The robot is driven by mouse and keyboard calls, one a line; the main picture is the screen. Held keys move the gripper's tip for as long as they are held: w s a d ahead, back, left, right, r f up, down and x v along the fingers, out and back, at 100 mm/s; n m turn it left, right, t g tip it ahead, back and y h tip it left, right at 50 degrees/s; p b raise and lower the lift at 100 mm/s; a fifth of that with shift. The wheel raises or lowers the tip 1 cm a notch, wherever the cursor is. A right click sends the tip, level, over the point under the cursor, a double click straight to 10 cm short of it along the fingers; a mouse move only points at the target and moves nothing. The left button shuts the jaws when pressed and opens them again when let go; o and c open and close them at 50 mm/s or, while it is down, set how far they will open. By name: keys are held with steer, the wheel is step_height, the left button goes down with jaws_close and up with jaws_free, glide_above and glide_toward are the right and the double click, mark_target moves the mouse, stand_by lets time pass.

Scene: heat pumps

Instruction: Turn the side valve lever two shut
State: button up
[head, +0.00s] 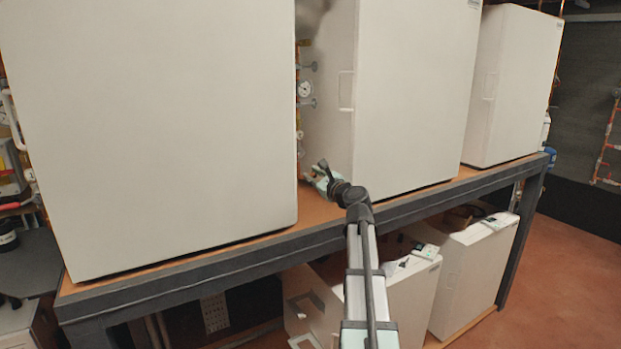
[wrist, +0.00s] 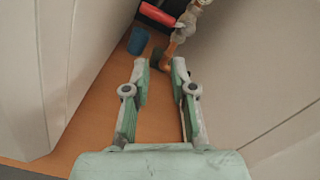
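A red lever handle (wrist: 157,14) shows at the top of the wrist view, beside a pale metal valve body (wrist: 188,20) on a copper pipe (wrist: 178,40). It lies crosswise, tilted down to the right; I cannot tell for sure that it is lever two. My gripper (wrist: 160,66) is open and empty, with both fingers pointing toward the pipe and lever but apart from them. In the head view my gripper (head: 321,178) is at the mouth of the gap between two white cabinets, low over the shelf. The red lever cannot be made out there.
White cabinets (head: 160,120) and (head: 405,95) wall the narrow gap on both sides. The orange-brown shelf top (wrist: 93,105) lies beneath. A blue object (wrist: 138,40) stands left of the copper pipe.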

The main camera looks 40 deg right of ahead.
steer(key=s+a+p, duration=0.1)
steer(key=s, duration=1.4)
steer(key=shift+a+p, duration=0.15)
steer(key=shift+p, duration=0.25)
steer(key=shift+w, duration=0.1)
